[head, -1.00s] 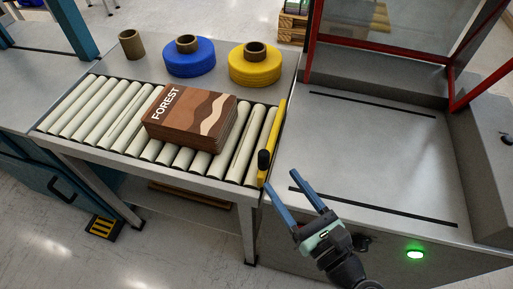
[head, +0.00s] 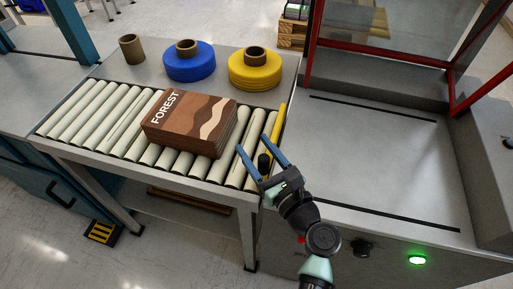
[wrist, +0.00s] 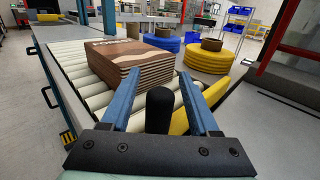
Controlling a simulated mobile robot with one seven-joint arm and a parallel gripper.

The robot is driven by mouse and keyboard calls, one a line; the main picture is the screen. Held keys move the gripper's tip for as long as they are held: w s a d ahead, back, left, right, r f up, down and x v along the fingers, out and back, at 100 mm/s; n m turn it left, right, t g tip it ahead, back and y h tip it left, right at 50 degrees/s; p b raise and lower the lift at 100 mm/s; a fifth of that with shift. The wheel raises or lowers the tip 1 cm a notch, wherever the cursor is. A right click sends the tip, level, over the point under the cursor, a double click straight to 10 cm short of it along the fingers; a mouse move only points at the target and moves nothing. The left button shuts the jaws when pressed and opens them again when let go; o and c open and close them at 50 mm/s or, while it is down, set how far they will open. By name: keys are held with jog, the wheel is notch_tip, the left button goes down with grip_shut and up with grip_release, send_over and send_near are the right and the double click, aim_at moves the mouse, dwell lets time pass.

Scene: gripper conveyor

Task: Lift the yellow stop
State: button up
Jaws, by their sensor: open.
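The yellow stop (head: 279,125) is a thin yellow bar standing across the right end of the roller conveyor. Its black knob (head: 263,163) sits at the near end. My gripper (head: 258,154) is open, with its two blue fingers on either side of the knob in the head view. In the wrist view the black knob (wrist: 159,111) stands between the open fingers (wrist: 157,95), and the yellow stop (wrist: 215,92) runs behind the right finger. I cannot tell whether the fingers touch the knob. Part of the stop is hidden by my gripper.
A brown stack marked FOREST (head: 190,123) lies on the rollers (head: 100,115), left of the stop. Blue (head: 189,61) and yellow (head: 254,70) rolls and a brown tube (head: 131,48) stand behind. A bare grey surface with a red-framed guard (head: 375,45) is at right.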

grip_shut()
dwell(1.3)
